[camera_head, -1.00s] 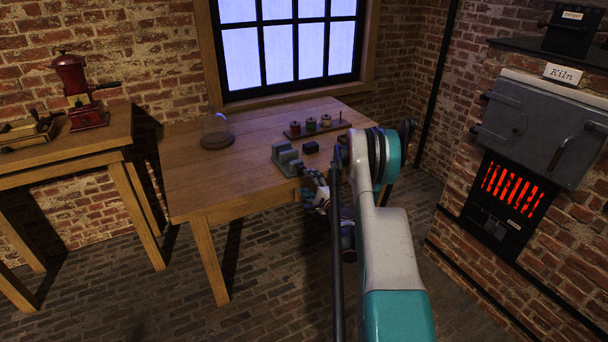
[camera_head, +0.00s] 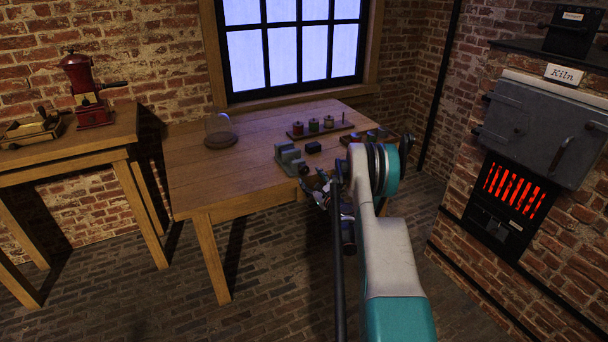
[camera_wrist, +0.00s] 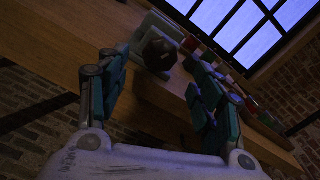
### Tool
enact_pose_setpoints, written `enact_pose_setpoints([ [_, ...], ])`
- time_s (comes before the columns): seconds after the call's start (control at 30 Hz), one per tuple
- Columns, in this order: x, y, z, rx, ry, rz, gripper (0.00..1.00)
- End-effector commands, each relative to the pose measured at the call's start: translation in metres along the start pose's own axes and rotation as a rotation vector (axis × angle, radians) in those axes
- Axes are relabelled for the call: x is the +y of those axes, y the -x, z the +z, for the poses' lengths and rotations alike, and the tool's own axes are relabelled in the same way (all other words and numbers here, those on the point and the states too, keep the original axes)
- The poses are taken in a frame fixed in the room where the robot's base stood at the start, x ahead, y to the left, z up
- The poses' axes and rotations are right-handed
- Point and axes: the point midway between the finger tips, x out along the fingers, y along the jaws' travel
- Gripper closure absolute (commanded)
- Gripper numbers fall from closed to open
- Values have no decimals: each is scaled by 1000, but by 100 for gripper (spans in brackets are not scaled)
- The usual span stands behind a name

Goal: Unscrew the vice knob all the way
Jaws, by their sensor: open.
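The grey-green vice (camera_head: 289,158) stands at the front edge of the middle table. Its dark round knob (camera_wrist: 159,55) faces the camera in the wrist view, between and beyond my fingers; it also shows small at the vice's front in the head view (camera_head: 304,170). My gripper (camera_wrist: 156,92) is open, with one teal finger on each side of the knob's line and a gap to the knob. In the head view my gripper (camera_head: 320,187) is just off the table edge, partly hidden by my arm. I cannot tell how far the knob is screwed in.
The wooden table (camera_head: 215,172) also holds a glass dome (camera_head: 220,132), a small dark block (camera_head: 313,147) and a rack with several spools (camera_head: 314,126). A red grinder (camera_head: 88,90) stands on the left table. The kiln (camera_head: 540,125) is at the right.

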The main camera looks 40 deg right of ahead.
Motion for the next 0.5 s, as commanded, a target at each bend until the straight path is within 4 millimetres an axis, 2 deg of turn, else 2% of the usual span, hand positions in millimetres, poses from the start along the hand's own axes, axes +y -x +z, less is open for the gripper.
enact_pose_setpoints([
  [0.03,2,-11,-2,-1,0,2,40],
  [0.2,1,-42,-2,0,1,1,40],
  [0.4,1,-66,-1,-1,1,1,40],
  [0.5,1,-72,0,0,1,1,40],
])
